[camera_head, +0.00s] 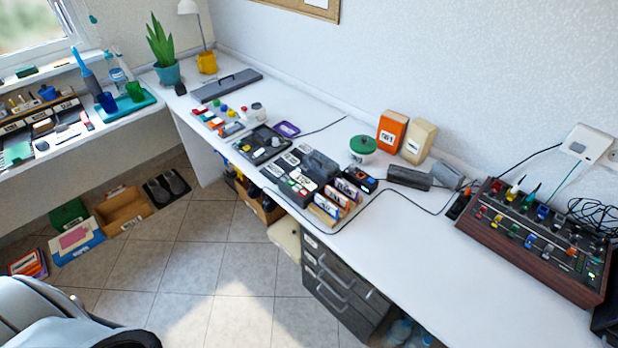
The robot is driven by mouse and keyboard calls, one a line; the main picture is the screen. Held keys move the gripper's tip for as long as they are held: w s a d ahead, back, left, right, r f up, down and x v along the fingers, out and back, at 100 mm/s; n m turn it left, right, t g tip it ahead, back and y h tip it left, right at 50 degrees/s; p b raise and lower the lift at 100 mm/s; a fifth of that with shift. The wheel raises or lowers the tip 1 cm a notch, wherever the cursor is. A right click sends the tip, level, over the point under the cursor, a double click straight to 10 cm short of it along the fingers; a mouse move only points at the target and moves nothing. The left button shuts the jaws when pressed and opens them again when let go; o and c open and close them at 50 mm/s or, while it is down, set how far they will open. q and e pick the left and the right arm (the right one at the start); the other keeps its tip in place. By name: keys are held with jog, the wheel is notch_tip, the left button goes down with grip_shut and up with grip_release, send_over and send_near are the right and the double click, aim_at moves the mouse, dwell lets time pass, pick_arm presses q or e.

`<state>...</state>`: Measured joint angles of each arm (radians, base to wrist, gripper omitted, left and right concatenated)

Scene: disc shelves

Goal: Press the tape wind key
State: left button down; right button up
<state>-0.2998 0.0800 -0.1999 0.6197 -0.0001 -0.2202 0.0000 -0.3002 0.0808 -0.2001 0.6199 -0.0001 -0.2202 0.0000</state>
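A dark box-like device (320,163) with pale labels and small keys at its front stands in the middle of the long white desk. It may be the tape machine, but its keys are too small to tell which one is the wind key. A second flat dark device (262,144) with a few small coloured parts lies just behind it to the left. I cannot make out either gripper. A white and black rounded form fills the lower left corner, and no fingers show on it.
Several small labelled boxes (337,199) stand at the desk's front edge. A wood-sided mixer (533,238) with coloured knobs fills the right end, and a black cable (393,190) runs across the desk. The desk's front right is clear. Drawers (342,290) stand below.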

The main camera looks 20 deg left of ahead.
grip_shut()
jog(key=shift+a, duration=0.1)
dwell(1.1)
